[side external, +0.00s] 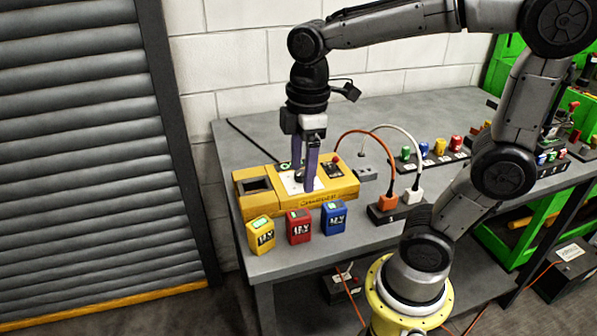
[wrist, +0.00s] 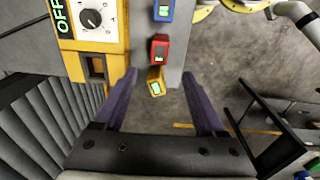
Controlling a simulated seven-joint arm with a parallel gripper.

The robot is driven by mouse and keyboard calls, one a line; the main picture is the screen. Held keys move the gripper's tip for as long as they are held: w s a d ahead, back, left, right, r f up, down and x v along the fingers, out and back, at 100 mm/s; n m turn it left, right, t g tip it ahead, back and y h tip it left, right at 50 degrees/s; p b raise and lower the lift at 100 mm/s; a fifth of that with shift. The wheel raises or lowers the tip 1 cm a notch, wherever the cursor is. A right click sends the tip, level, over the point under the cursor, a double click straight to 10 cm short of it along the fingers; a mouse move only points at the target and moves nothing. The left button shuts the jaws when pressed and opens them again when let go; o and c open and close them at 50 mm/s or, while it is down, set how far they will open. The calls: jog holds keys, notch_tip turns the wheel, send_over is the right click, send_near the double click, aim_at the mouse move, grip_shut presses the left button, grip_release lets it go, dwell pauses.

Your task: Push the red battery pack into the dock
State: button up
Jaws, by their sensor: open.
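The red battery pack (side external: 299,226) stands upright on the grey table, between the yellow and blue packs and in front of the yellow console. It also shows in the wrist view (wrist: 159,50). The dock looks to be the dark square opening (side external: 257,186) at the console's left end, and it appears empty; the opening also shows in the wrist view (wrist: 95,68). My gripper (side external: 304,182) points down over the console's white dial panel, open. In the wrist view my gripper (wrist: 159,76) has nothing held between its purple fingers. The red pack is apart from it.
The yellow pack (side external: 261,235) and blue pack (side external: 335,217) flank the red one near the table's front edge. The console's dial (wrist: 90,18) sits beside a green OFF display (wrist: 61,17). An orange plug (side external: 388,202) and its cable stand to the right.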

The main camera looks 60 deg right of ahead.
aim_at(298, 214)
jog(key=shift+g, duration=0.3)
jog(key=shift+w+f, duration=0.15)
jog(key=shift+f, duration=1.75)
jog(key=shift+w+f, duration=0.15)
jog(key=shift+f, duration=1.75)
jog(key=shift+w+f, duration=0.15)
jog(key=shift+f, duration=1.75)
grip_shut()
jog(key=shift+r, duration=0.75)
jog(key=shift+r, duration=1.75)
